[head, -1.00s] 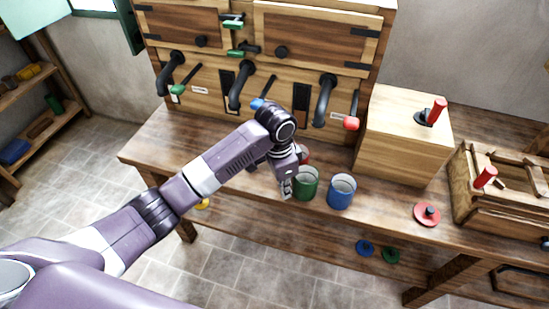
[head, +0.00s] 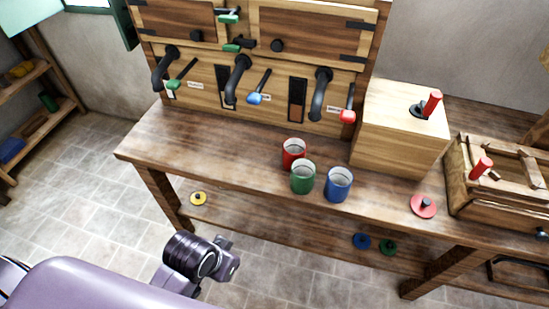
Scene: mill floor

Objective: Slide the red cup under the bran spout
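The red cup (head: 289,158) stands upright on the wooden bench (head: 220,150), just behind the green cup (head: 302,183), which hides its lower front. The blue cup (head: 338,189) stands to the right of the green one. Three black spouts (head: 163,72), (head: 235,82), (head: 320,95) curve down from the wooden cabinet behind the cups. Their small labels are too small to read, so I cannot tell which is bran. No cup is under a spout. My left gripper (head: 222,263) is low in front of the bench, away from the cups; its fingers are not clear. My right gripper is out of view.
Green, blue and red levers (head: 181,75), (head: 259,88), (head: 348,108) sit beside the spouts. A wooden box (head: 400,130) and a slatted crate (head: 500,190) stand at the right, near a red knobbed disc (head: 423,206). The bench's left part is clear.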

